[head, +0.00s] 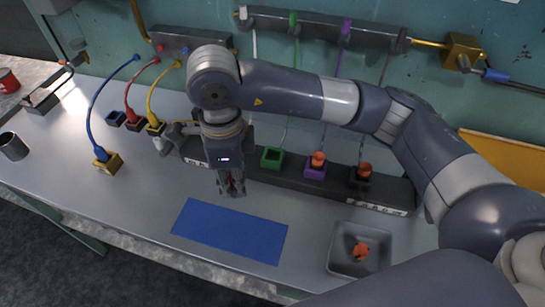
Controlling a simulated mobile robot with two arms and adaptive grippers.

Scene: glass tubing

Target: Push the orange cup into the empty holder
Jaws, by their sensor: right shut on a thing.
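My right gripper (231,188) hangs fingers down in front of the dark holder rack (335,188), at its left part. It is shut on a small orange-red thing, likely an orange cup, mostly hidden between the fingers. The green holder (272,157) just right of the gripper looks empty. The purple holder (313,172) has an orange cup (318,158) in it, and the black holder (360,182) has another orange cup (364,169). The rack's left end is partly hidden by my gripper and wrist. My left gripper is out of view.
A grey tray (336,262) at the front right holds an orange piece (361,250). A blue mat (230,230) lies in front of the gripper. Blue, red and yellow cables stand left. Thin tubes run from the wall bar (320,27) down behind my arm.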

